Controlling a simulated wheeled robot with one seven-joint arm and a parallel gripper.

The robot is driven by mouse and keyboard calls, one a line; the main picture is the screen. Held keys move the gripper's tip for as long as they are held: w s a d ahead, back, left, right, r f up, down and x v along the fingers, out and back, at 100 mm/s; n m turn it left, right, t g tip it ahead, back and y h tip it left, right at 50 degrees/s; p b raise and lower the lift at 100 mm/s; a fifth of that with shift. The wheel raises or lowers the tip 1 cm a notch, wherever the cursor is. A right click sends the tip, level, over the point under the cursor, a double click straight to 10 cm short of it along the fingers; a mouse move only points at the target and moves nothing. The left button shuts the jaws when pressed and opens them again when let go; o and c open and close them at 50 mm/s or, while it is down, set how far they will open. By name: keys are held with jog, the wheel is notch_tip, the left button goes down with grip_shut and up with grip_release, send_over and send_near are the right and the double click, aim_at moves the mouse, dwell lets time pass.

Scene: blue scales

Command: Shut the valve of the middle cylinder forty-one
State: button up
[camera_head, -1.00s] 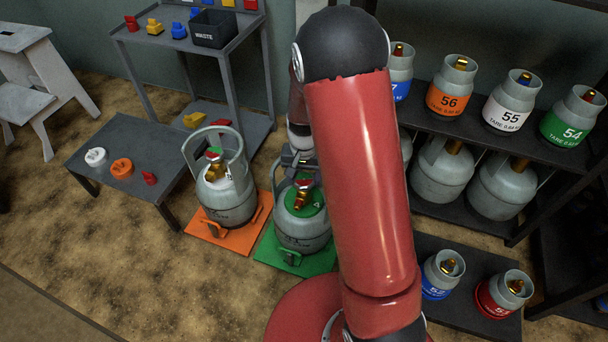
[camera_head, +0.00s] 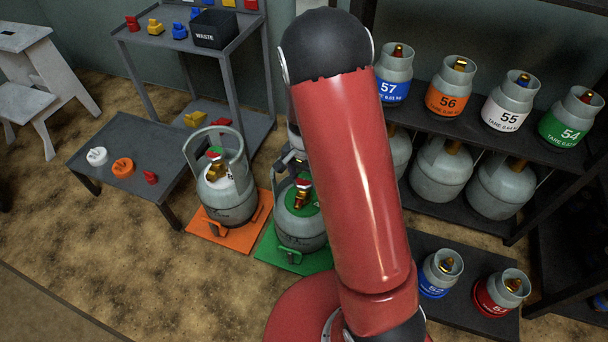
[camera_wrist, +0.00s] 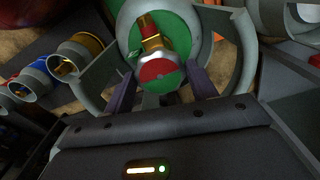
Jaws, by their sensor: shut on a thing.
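A grey gas cylinder with a green top (camera_head: 300,236) stands upright on a green mat (camera_head: 281,258). Its brass valve (camera_head: 301,198) carries a red and white handwheel, seen close up in the wrist view as a red-faced knob (camera_wrist: 158,72). My gripper (camera_wrist: 160,84) is shut on the handwheel, one finger on each side. In the head view my red arm hides most of the gripper and whatever stands just right of this cylinder. Another grey cylinder (camera_head: 229,206), with a brass valve and red-green knob, stands on an orange mat (camera_head: 205,229) to the left. I cannot read any number forty-one.
A low grey table (camera_head: 125,152) at left holds white, orange and red caps. A shelf at right holds small numbered cylinders, such as 56 (camera_head: 450,100), above larger ones. Two more small cylinders (camera_head: 440,275) stand on a low platform. The front left floor is clear.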

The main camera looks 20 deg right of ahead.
aim_at(304, 179)
jog(key=o, duration=1)
jog(key=shift+r, duration=0.1)
notch_tip(304, 179, up, 8)
jog(key=shift+f+p, duration=0.2)
jog(key=shift+p, duration=0.35)
